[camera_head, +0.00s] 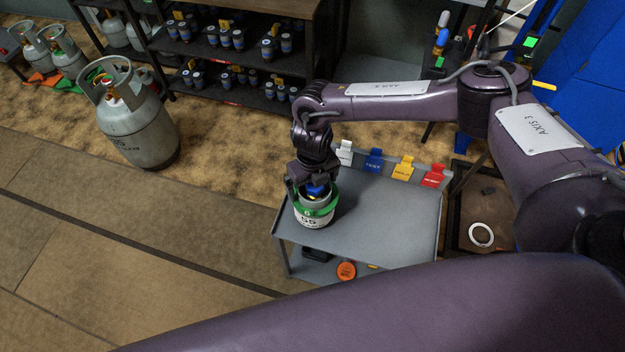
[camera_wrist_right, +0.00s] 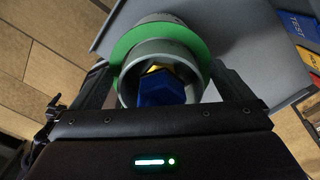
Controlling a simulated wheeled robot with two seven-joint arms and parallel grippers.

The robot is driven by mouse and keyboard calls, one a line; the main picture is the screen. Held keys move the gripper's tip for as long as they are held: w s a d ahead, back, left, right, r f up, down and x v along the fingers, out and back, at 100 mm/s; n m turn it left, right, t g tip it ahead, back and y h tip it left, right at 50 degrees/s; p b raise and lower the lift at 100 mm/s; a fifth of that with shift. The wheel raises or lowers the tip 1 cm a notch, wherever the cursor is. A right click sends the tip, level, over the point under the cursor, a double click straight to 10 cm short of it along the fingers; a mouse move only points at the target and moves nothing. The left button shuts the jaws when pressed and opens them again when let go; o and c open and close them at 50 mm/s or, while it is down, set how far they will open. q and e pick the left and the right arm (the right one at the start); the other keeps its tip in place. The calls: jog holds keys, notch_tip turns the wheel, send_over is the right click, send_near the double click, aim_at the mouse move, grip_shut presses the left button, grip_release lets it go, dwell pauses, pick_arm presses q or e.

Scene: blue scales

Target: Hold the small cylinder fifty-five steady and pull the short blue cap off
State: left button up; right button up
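The small cylinder (camera_head: 316,218), marked 55, stands upright near the left edge of a grey cart. It has a white-grey body and a green band. The short blue cap (camera_head: 316,190) sits at its top; the right wrist view shows the blue cap (camera_wrist_right: 160,90) inside the round collar, with a bit of yellow behind it. My right gripper (camera_head: 314,185) points down over the cylinder's top. In the right wrist view its fingers are spread wide on either side of the collar, and the gripper looks open. My left gripper is out of view.
The grey cart top (camera_head: 385,220) is mostly clear. White, blue, yellow and red tags (camera_head: 403,168) line its back edge. An orange disc (camera_head: 346,270) lies on the lower shelf. A large grey cylinder (camera_head: 135,125) stands on the floor at left. Shelves (camera_head: 235,55) hold small cylinders behind.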

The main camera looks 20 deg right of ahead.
jog(key=c, duration=1.4)
jog(key=shift+c, duration=0.2)
jog(key=o, duration=1)
jog(key=shift+o, duration=2.6)
jog(key=shift+r, duration=0.1)
